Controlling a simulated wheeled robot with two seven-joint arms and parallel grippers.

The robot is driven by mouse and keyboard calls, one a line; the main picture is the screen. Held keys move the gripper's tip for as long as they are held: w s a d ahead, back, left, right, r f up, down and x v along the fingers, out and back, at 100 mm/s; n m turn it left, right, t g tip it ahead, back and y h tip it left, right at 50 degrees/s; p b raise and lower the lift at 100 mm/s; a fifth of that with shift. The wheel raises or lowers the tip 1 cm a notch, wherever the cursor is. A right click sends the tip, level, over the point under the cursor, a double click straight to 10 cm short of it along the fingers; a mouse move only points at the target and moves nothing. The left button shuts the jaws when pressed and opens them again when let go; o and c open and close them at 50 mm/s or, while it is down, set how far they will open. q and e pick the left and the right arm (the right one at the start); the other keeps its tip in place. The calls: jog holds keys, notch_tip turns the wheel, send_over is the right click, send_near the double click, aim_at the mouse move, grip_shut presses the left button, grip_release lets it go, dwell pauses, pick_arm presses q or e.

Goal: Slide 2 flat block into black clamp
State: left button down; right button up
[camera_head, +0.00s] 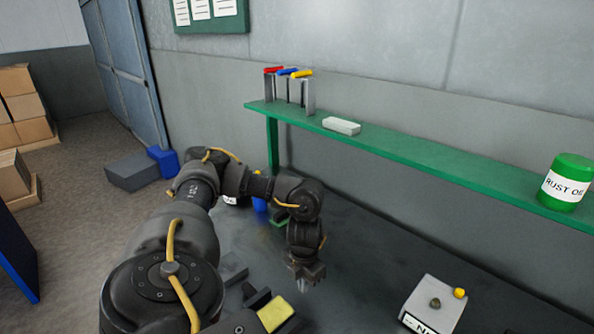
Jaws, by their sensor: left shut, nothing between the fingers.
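My left gripper (307,276) hangs shut and empty, pointing down just above the dark bench top. To its lower left, near the bottom edge, is a flat block with a yellow top (275,313). It lies against a dark, angular piece (256,299) that may be the black clamp; my arm and the frame edge hide part of this area, so I cannot tell whether the block is in it. A grey block (233,268) lies just behind them. A pale flat block (341,125) lies on the green shelf. My right gripper is not in view.
The green shelf (420,155) runs along the wall, with a rack of coloured-handled tools (290,90) and a green rust oil can (566,183).

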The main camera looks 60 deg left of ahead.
pick_arm(q)
notch_tip(320, 180, up, 8)
jog(key=p, duration=0.3)
jog(key=shift+s, duration=0.35)
jog(key=shift+r, duration=0.1)
